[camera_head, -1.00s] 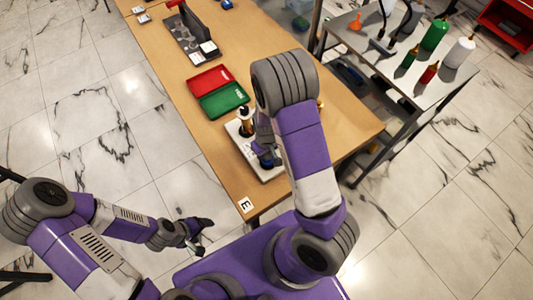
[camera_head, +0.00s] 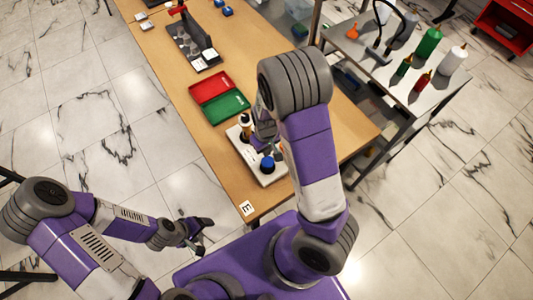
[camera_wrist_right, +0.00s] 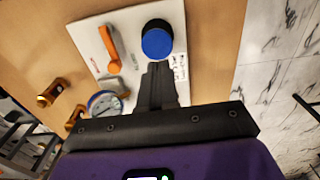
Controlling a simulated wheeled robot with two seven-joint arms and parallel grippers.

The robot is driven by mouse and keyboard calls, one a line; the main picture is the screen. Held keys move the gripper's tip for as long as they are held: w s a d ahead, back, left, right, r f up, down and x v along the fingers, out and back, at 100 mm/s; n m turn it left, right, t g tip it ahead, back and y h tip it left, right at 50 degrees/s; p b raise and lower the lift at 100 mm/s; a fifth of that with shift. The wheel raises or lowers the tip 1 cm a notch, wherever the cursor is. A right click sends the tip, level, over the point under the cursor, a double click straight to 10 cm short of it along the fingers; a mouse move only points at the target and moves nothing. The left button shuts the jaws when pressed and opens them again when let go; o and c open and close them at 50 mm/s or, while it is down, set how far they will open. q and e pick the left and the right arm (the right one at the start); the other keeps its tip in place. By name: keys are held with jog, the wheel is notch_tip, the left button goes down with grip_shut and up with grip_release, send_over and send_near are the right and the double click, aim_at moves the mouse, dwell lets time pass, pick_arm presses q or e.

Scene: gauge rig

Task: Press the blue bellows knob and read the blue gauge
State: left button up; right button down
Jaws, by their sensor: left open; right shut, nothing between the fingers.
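The blue bellows knob (camera_head: 267,164) stands on a white panel (camera_head: 277,177) on the wooden table. In the right wrist view the round blue knob (camera_wrist_right: 157,42) lies just beyond my right gripper's fingertips (camera_wrist_right: 158,68). The fingers are shut and empty; I cannot tell whether they touch it. The blue-rimmed gauge (camera_wrist_right: 104,103) is left of the fingers, its lower part cut off by the gripper body; its reading is too small to make out. In the head view my right forearm hides part of the panel. My left gripper (camera_head: 204,237) is open and empty, off the table's near side.
An orange lever (camera_wrist_right: 109,47) is on the panel, with brass fittings (camera_wrist_right: 52,92) beside it. Red (camera_head: 210,86) and green (camera_head: 226,107) trays lie further back. A side table (camera_head: 440,88) with bottles stands at the right.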

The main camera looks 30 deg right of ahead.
pick_arm(q)
jog(key=shift+r+p, duration=0.55)
jog(key=shift+r, duration=0.1)
pick_arm(e)
notch_tip(320, 180, up, 5)
jog(key=shift+r, duration=0.2)
